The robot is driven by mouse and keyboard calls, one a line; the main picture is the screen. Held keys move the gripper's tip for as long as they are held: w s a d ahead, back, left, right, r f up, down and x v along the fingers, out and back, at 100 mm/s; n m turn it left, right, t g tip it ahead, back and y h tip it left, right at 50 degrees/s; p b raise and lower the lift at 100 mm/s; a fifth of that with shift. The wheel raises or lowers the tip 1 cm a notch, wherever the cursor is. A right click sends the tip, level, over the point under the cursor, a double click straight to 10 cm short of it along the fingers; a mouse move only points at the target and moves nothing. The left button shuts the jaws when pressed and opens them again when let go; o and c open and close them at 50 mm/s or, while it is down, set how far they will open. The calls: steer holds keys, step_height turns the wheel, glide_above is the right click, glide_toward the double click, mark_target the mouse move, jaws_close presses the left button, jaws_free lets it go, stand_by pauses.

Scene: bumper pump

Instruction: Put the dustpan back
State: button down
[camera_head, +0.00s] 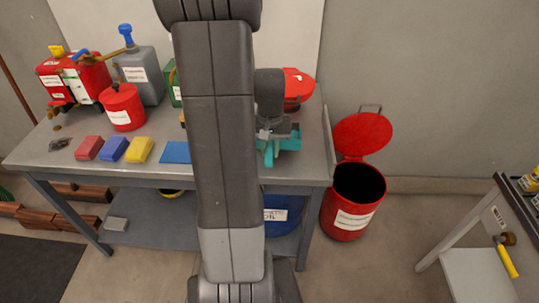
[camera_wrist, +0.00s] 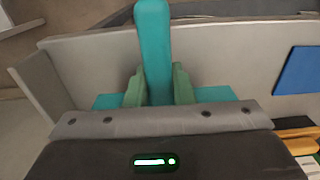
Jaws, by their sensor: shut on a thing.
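The teal dustpan (camera_head: 291,142) is at the right end of the grey workbench (camera_head: 312,148), its handle towards the front edge. In the wrist view its handle (camera_wrist: 153,35) stands between the two green fingertips of my gripper (camera_wrist: 158,84). My gripper (camera_head: 273,131) is shut on that handle. The pan's teal sides show left and right of the fingers, and the gripper body hides the rest. I cannot tell whether the pan touches the bench top.
A red canister (camera_head: 297,88) stands behind my gripper. A blue cloth (camera_head: 175,152) lies left of it; red, blue and yellow blocks lie farther left. An open red bin (camera_head: 352,205) stands right of the bench. Another table (camera_head: 477,270) is at the far right, with clear floor between.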

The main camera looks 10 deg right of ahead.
steer(key=shift+f, duration=2.45)
steer(key=shift+f, duration=0.1)
steer(key=c, duration=1.3)
jaws_free()
steer(key=shift+o, duration=0.2)
step_height(320, 180, up, 12)
steer(key=shift+r, duration=0.1)
